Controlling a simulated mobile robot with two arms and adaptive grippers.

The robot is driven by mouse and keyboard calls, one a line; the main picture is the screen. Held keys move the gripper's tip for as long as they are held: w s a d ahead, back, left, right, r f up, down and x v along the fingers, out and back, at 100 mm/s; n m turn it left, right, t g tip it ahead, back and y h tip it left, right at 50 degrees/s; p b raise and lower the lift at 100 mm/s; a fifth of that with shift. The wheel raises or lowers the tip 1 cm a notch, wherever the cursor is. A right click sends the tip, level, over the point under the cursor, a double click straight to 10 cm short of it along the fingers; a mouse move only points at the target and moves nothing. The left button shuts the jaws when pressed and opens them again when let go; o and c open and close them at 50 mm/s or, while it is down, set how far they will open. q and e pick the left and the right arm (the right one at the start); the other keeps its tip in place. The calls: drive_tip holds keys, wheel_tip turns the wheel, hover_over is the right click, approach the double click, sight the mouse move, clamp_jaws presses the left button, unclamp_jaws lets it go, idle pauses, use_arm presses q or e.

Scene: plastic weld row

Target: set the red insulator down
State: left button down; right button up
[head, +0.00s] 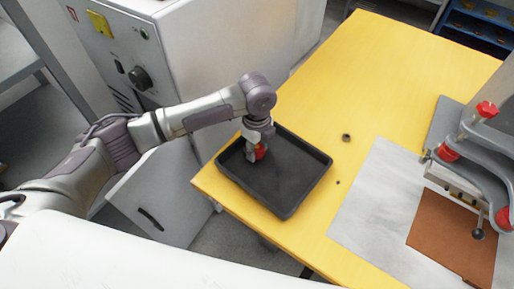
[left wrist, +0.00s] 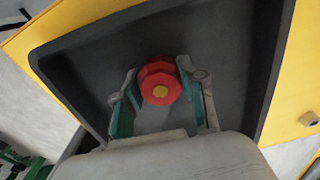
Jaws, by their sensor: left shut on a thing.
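The red insulator (head: 260,152) is between the fingers of my left gripper (head: 256,155), over the left part of the black tray (head: 300,193). I cannot tell whether the insulator touches the tray floor. My right gripper is not in view.
The tray stands on a yellow table (head: 375,75) near its left corner. A grey machine with red knobs (head: 448,152) and a brown plate (head: 450,235) stand at the right. A white cabinet (head: 215,50) is behind my left arm.

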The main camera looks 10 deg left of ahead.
sight(257, 147)
use_arm(q)
drive_tip(key=shift+f, duration=0.2)
drive_tip(key=c, duration=0.7)
unclamp_jaws()
drive_tip(key=shift+f, duration=0.1)
drive_tip(key=shift+o, duration=0.2)
wheel_tip(257, 147, up, 12)
drive_tip(key=shift+r, duration=0.2)
